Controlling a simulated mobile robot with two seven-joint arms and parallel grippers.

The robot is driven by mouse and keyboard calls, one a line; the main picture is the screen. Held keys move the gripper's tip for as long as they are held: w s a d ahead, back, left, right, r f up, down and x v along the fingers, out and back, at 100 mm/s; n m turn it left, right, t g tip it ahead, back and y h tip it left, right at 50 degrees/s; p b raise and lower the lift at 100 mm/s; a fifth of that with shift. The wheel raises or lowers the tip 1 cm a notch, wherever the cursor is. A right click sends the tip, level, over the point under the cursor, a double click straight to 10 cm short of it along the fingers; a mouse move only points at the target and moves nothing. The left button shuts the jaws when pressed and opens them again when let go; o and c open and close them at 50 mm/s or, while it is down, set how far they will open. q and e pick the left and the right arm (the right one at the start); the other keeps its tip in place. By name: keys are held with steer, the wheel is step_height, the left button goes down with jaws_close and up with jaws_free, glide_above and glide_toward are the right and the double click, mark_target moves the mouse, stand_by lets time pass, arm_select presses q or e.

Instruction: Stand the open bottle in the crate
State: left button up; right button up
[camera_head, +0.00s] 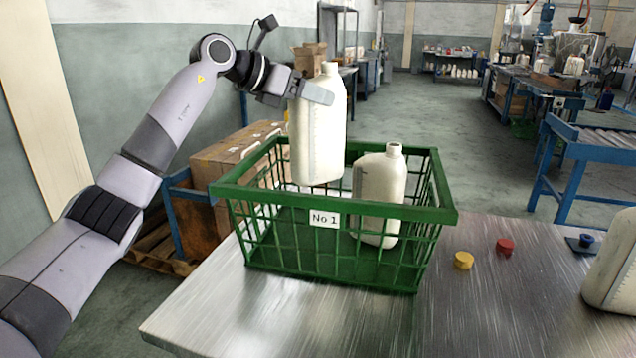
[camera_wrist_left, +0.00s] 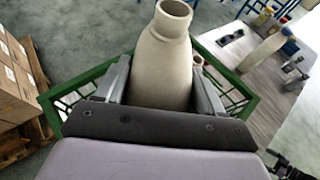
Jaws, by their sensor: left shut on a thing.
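My left gripper (camera_head: 310,90) is shut on a white open bottle (camera_head: 318,140) and holds it upright above the back left part of the green crate (camera_head: 335,205). The bottle's lower end reaches down to about the crate's rim. In the left wrist view the same bottle (camera_wrist_left: 163,65) stands between the two fingers (camera_wrist_left: 160,85), its neck uncapped. Another white bottle without a cap (camera_head: 378,185) stands inside the crate on the right. The crate bears the label "No 1" and sits on the metal table.
A yellow cap (camera_head: 463,260) and a red cap (camera_head: 505,246) lie on the table (camera_head: 500,310) right of the crate. A blue cap (camera_head: 586,240) is on a dark piece farther right. Another white bottle (camera_head: 612,265) is at the right edge. Cardboard boxes (camera_head: 232,155) stand behind the crate.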

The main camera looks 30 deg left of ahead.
mark_target(311, 167)
arm_select(q)
step_height(311, 167, down, 11)
steer(key=shift+f+b, duration=0.1)
steer(key=shift+b, duration=0.7)
steer(key=shift+f, duration=1.9)
steer(key=shift+f+b, duration=0.15)
steer(key=shift+b, duration=0.15)
steer(key=o, duration=1.3)
steer(key=shift+o, duration=0.2)
